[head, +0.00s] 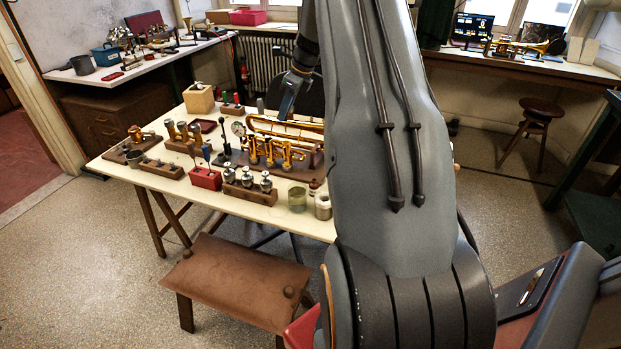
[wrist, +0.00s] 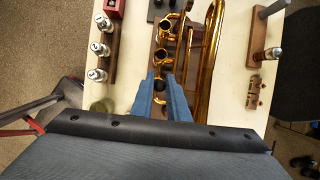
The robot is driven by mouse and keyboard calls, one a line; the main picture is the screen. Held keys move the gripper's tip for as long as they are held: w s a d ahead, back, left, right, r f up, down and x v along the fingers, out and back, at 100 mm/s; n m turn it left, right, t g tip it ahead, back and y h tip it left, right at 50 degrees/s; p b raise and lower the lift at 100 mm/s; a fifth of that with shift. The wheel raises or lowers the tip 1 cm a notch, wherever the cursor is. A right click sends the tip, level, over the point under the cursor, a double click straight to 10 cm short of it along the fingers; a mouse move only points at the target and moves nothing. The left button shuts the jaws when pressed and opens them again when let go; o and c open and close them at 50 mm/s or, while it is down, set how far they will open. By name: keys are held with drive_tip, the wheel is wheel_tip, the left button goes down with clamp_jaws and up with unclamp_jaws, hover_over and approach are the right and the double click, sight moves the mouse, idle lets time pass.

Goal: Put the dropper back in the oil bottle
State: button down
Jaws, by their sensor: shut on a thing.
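My gripper (wrist: 161,80) points down over the table with its two blue fingers close together. A small dark round thing, which looks like the dropper's bulb (wrist: 160,86), is held between them; its lower part is hidden. In the head view my gripper (head: 287,108) is above the brass horn (head: 285,128), partly behind my arm. I cannot pick out the oil bottle for certain. A small bottle-like thing (wrist: 271,54) stands at the right in the wrist view, apart from my gripper.
The brass horn's tubes (wrist: 209,60) and valves lie close under and beside my fingers. A wooden rack (wrist: 110,50) with several silver parts is at the left. Bare tabletop (wrist: 232,70) lies right of the horn.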

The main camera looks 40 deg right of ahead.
drive_tip(key=s+f+p, duration=0.2)
drive_tip(key=s+f, duration=0.8)
drive_tip(key=s, duration=0.5)
drive_tip(key=shift+s, duration=0.1)
drive_tip(key=shift+p, duration=0.65)
idle(1.0)
drive_tip(key=shift+f+b, duration=1.9)
drive_tip(key=shift+f, duration=1.1)
drive_tip(key=c, duration=1.6)
unclamp_jaws()
drive_tip(key=shift+c, duration=0.2)
drive_tip(key=shift+r, duration=0.15)
drive_tip(key=b+v, duration=0.1)
drive_tip(key=v, duration=0.6)
drive_tip(key=shift+s+r+b, duration=0.15)
drive_tip(key=shift+r+b, duration=0.1)
drive_tip(key=shift+b, duration=0.05)
drive_tip(key=shift+d, duration=0.1)
